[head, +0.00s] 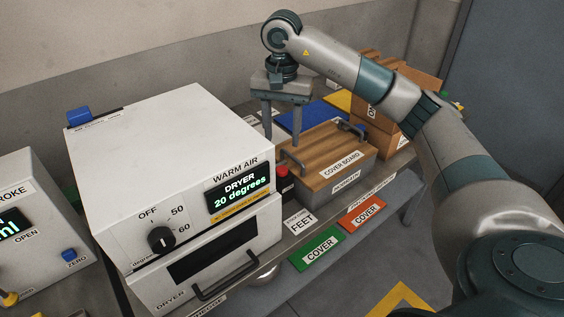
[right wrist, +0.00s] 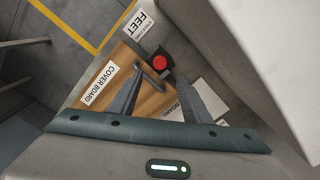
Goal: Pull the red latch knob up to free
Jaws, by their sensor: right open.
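The red latch knob (head: 282,171) sits low on a dark mount between the white dryer and the wooden cover board (head: 322,148). Its round top (right wrist: 160,63) shows whole in the right wrist view. My right gripper (head: 281,140) points down with its two fingers spread and nothing between them. In the head view it is above and behind the knob, over the dryer-side end of the cover board. In the right wrist view the knob lies just beyond the fingertips, roughly between their lines, apart from them. My left gripper is not in view.
The tall white dryer (head: 165,170) stands close left of the knob. The cover board has dark handles (head: 293,160) near the fingers. Cardboard boxes (head: 385,100) stand behind right.

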